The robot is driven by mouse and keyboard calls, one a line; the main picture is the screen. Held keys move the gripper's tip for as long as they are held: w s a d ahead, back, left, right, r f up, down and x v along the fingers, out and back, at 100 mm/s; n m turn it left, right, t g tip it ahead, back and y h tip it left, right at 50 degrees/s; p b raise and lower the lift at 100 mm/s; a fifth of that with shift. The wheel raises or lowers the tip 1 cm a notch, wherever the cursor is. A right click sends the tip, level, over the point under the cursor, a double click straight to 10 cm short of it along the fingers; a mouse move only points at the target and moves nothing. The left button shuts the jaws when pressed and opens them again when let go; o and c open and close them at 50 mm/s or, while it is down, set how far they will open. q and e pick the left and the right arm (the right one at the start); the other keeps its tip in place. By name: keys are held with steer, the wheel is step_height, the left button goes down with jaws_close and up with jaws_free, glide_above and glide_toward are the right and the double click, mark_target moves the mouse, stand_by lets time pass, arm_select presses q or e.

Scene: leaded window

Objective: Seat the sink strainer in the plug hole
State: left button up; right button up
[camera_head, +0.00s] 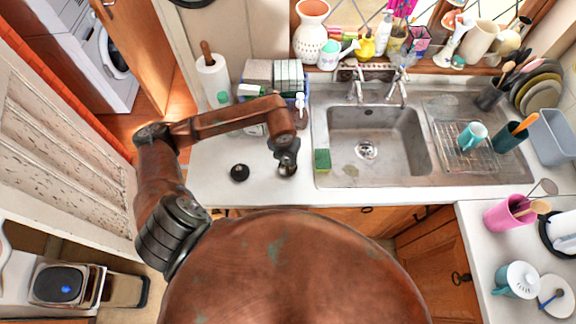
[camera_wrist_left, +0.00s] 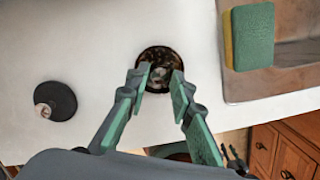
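The round, dark metallic sink strainer (camera_wrist_left: 160,54) lies on the white counter, left of the sink; in the head view it is mostly hidden under my left gripper (camera_head: 287,158). In the left wrist view my left gripper (camera_wrist_left: 160,80) points down at it. Its green-padded fingers are apart, with the strainer's middle showing between the tips; I see no grip on it. The plug hole (camera_head: 366,150) is in the floor of the steel sink basin (camera_head: 345,125), to the right, and nothing covers it. My right gripper is not in view.
A black round plug (camera_head: 239,172) lies left of the strainer and also shows in the left wrist view (camera_wrist_left: 57,100). A green-yellow sponge (camera_head: 322,160) sits on the sink's left rim. The tap (camera_head: 357,84) stands behind the basin. A drying rack (camera_head: 470,150) holds mugs at right.

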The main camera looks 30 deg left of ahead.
mark_target(287, 163)
arm_select(q)
steer(key=shift+w+f+p, duration=0.15)
steer(key=shift+f+p, duration=0.25)
steer(key=shift+f, duration=1.55)
steer(key=shift+c, duration=0.4)
jaws_close()
